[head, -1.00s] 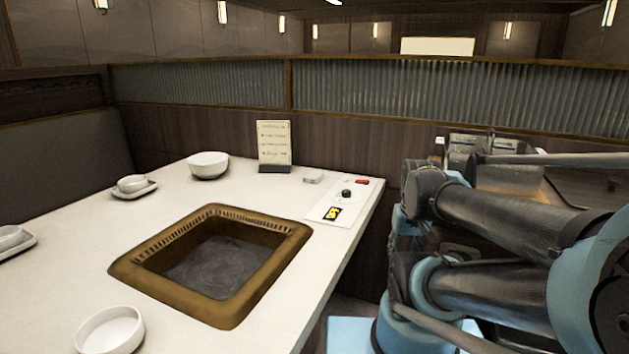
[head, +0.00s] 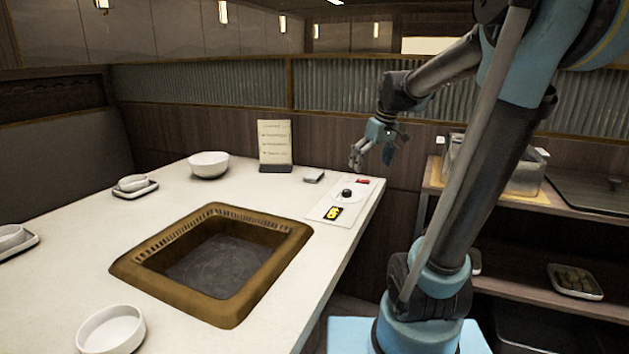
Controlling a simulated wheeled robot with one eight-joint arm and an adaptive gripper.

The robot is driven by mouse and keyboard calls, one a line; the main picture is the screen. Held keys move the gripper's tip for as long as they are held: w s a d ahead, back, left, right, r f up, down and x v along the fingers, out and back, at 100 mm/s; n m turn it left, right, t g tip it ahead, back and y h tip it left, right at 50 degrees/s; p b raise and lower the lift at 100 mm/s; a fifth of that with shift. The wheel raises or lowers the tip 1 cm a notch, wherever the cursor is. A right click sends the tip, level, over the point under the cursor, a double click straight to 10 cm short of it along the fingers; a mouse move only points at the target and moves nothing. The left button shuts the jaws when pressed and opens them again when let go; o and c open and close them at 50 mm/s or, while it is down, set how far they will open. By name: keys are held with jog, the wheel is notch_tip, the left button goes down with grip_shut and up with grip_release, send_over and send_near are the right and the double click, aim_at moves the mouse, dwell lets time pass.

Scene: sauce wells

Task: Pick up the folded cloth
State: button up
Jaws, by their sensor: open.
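A small grey-white flat block (head: 313,176), which looks like the folded cloth, lies on the white table (head: 250,190) near its far edge, just right of the menu stand. It is too small to make out its folds. My gripper (head: 371,161) hangs above the far right corner of the table, to the right of the cloth and apart from it. Its fingers point down, spread open, with nothing between them.
A menu card (head: 275,143) stands left of the cloth. A control panel (head: 338,203) with a knob lies in front of it. A brown-framed sunken well (head: 125,270) fills the table's middle. A white bowl (head: 208,165) stands at the back. Shelves (head: 530,203) stand at right.

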jog(key=w+a+r+n+y, duration=0.1)
jog(key=w+a+n, duration=0.15)
jog(key=w, duration=0.45)
jog(key=w+a+r+n, duration=0.1)
jog(key=w+a+r, duration=0.15)
jog(key=w, duration=0.55)
jog(key=n+y, duration=0.1)
jog(key=n, duration=0.2)
send_near(315, 174)
jog(key=x, duration=0.3)
jog(key=shift+w+d+f, duration=0.15)
jog(key=shift+w+f, duration=0.15)
jog(key=shift+f, duration=0.05)
jog(key=x, duration=0.4)
jog(key=shift+s+a, duration=0.15)
jog(key=shift+a, duration=0.25)
jog(key=shift+a+f, duration=0.2)
jog(key=shift+f, duration=0.3)
jog(key=c, duration=0.9)
